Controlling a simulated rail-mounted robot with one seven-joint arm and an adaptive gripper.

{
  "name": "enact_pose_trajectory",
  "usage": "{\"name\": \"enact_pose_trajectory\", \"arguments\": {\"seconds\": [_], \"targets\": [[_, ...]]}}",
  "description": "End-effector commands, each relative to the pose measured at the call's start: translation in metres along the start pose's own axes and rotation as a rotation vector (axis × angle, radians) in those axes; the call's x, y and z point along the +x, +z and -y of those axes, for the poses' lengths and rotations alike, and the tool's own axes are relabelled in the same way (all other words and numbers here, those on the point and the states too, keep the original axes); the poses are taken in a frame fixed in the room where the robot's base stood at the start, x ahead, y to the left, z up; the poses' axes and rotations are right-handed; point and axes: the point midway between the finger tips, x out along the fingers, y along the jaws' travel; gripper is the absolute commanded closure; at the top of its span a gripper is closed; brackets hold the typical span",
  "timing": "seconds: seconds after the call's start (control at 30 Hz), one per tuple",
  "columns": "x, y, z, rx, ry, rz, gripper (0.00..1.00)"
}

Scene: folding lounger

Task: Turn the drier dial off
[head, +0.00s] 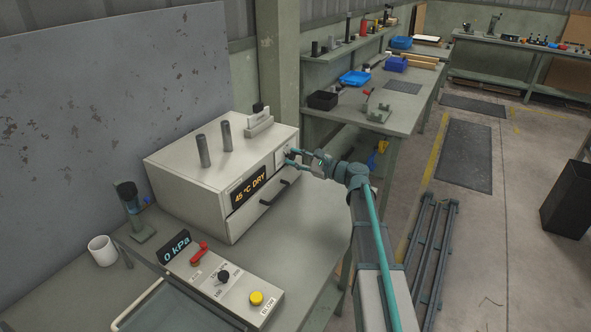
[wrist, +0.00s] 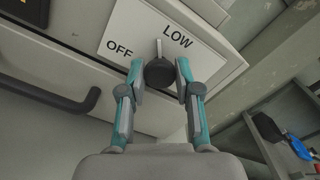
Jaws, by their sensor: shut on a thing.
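The drier (head: 215,180) is a pale box on the bench with a "45 °C DRY" display (head: 249,187). Its dial (wrist: 160,74) is a round black knob on a white plate (wrist: 195,60) marked OFF and LOW. The dial's pointer stands up between the two words, closer to LOW. My gripper (wrist: 160,78) has one teal-and-grey finger on each side of the dial and is shut on it. In the head view my gripper (head: 290,158) is at the drier's front right, and the dial is too small to make out there.
A dark drawer handle (wrist: 60,98) sticks out left of my fingers. Two grey cylinders (head: 203,150) stand on the drier. A control panel (head: 225,285) with a red lever and yellow button lies in front. A white mug (head: 102,250) stands at the left.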

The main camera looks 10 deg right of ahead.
Motion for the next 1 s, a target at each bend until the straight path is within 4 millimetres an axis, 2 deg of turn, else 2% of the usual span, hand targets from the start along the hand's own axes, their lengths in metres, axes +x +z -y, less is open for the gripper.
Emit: {"name": "enact_pose_trajectory", "arguments": {"seconds": [0.03, 0.4, 1.0], "targets": [[-0.0001, -0.005, -0.0036, -0.037, 0.0, 0.0, 1.0], [-0.0002, -0.0019, -0.0014, -0.234, 0.001, 0.0, 1.0], [-0.0002, 0.0, -0.0003, -0.277, 0.002, -0.001, 1.0]]}}
